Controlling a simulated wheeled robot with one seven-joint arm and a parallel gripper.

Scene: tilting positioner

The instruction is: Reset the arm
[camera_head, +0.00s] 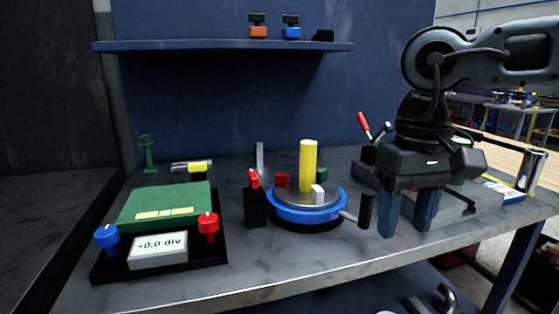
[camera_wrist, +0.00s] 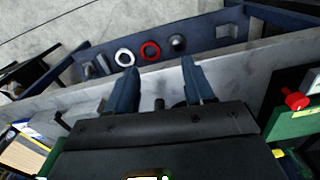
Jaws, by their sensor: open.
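My gripper (camera_head: 408,212) hangs at the right side of the bench in the head view, its two blue fingers pointing down and apart, with nothing between them. In the wrist view my gripper (camera_wrist: 158,82) also shows open and empty, over the bench edge. The tilting positioner (camera_head: 290,214) is a blue round base with a grey disc. A yellow cylinder (camera_head: 308,165) stands upright on it, with red, white and green blocks around it. A lever with a dark handle (camera_head: 367,210) reaches from the base towards my gripper, just left of the fingers.
A green device (camera_head: 165,205) with blue and red knobs and a "+0.0 div" display (camera_head: 158,249) stands at the left. A black post with a red top (camera_head: 254,203) is beside the positioner. A red-handled clamp (camera_head: 364,124) stands behind my gripper. A shelf (camera_head: 220,46) runs along the back wall.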

